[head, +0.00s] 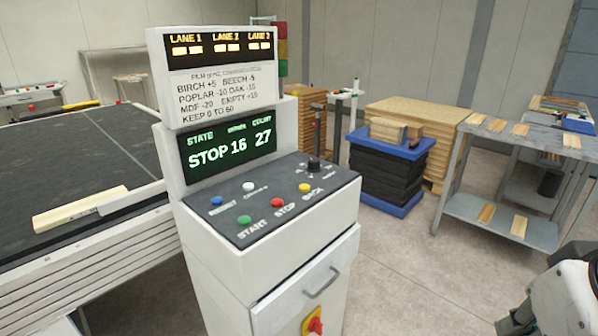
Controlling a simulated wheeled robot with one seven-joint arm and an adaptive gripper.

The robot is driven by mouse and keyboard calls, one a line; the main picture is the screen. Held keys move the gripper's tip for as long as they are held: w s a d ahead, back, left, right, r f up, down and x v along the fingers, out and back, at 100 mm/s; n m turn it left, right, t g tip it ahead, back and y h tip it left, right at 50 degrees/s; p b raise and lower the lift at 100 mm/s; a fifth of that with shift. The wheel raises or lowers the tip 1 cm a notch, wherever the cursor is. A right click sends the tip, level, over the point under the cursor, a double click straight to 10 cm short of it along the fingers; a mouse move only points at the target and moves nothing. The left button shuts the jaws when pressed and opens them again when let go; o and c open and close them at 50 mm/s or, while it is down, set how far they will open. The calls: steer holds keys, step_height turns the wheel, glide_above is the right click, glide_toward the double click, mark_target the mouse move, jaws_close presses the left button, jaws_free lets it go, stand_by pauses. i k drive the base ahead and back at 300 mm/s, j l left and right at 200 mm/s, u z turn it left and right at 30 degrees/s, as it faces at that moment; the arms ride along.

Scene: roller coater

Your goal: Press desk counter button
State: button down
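The control desk (330,205) stands in the middle with a dark sloping panel. A white button (249,186) sits toward the back left of the panel; its small label is too blurred to read surely, but may say counter. A blue button (215,201) is left of it. Green START (244,220), red STOP (277,203) and yellow BACK (305,188) buttons line the front. The desk screen (230,152) reads STOP, 16 and count 27. Part of my arm shows at the lower right corner, apart from the desk; no gripper fingertips are visible.
A black knob (313,164) stands at the panel's back right. A dark conveyor bed (60,160) with a board (80,208) is at left. A blue-based stack (385,175) and a grey table (530,140) stand at right. Floor between desk and table is clear.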

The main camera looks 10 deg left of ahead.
mark_target(248, 187)
steer(key=i+j+z, duration=0.15)
steer(key=j+z, duration=0.15)
steer(key=j, duration=0.55)
steer(key=j+z, duration=0.25)
steer(key=j, duration=0.55)
steer(key=j+z, duration=0.3)
steer(key=j, duration=0.6)
steer(key=k+j+z, duration=0.25)
steer(key=j, duration=0.55)
steer(key=i+j, duration=0.05)
steer(key=i, duration=0.05)
